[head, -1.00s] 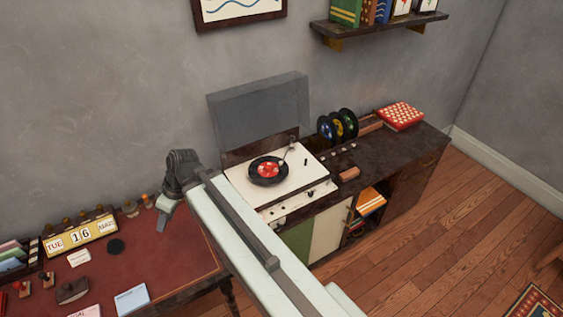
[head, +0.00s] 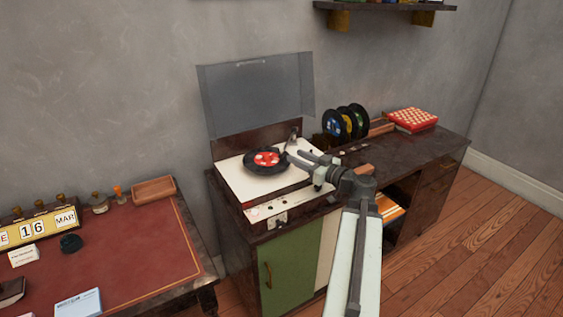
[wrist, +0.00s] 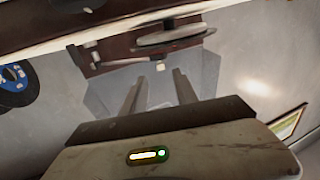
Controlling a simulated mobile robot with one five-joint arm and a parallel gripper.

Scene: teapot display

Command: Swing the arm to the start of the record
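The record player (head: 236,181) stands on the cabinet with its clear grey lid (head: 260,95) up. A black record with a red label (head: 265,160) lies on it. The tonearm (head: 292,138) is at the record's back right; its head is partly hidden near my fingers. My gripper (head: 296,155) reaches in from the right, its fingertips at the record's right edge. In the wrist view my gripper (wrist: 157,82) shows two fingers apart with nothing clearly between them. A small pale piece (wrist: 160,66) shows just beyond the tips; whether they touch it I cannot tell.
Several upright records (head: 345,122) and a red patterned box (head: 412,120) stand to the right on the cabinet (head: 290,265). A red-topped desk (head: 130,245) with a calendar (head: 40,228) is at left. Wooden floor at right is clear.

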